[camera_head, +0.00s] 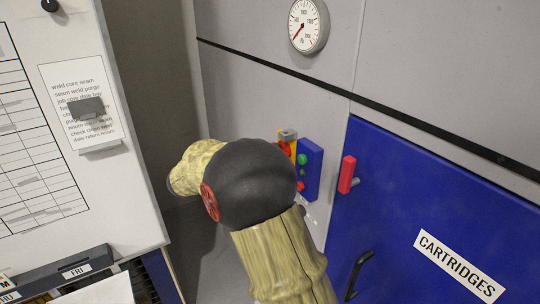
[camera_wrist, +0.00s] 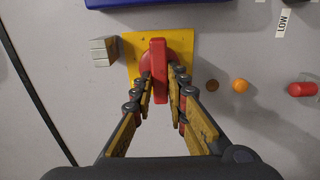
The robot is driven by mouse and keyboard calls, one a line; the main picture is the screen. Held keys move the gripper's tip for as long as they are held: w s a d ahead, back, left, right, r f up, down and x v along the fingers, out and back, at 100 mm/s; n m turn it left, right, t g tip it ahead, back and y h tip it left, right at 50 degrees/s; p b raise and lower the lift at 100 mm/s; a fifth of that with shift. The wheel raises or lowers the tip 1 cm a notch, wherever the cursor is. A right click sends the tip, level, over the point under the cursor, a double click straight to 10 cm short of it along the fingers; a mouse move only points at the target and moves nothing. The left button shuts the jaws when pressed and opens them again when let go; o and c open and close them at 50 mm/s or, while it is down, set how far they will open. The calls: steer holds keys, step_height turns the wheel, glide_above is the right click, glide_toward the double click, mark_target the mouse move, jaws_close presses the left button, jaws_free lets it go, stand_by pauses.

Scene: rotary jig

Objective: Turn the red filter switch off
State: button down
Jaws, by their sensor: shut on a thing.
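The red switch (camera_wrist: 158,50) is a round knob with a long bar handle on a yellow plate (camera_wrist: 130,46) in the wrist view. Its bar runs up and down in that picture. My gripper (camera_wrist: 160,88) has its two fingers on either side of the bar's lower part, shut on it. In the head view, a bit of the switch's red (camera_head: 284,149) and its yellow plate (camera_head: 293,148) show on the grey wall, just past my arm. My arm hides my gripper there.
A blue box (camera_head: 312,172) with green and red buttons is beside the switch. A grey block (camera_wrist: 103,50) is left of the plate; an orange knob (camera_wrist: 240,85) and red cylinder (camera_wrist: 302,89) are right. A gauge (camera_head: 308,25) hangs above.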

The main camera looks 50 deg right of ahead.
steer(key=c, duration=1.8)
jaws_free()
steer(key=shift+o, duration=0.2)
steer(key=v, duration=1.2)
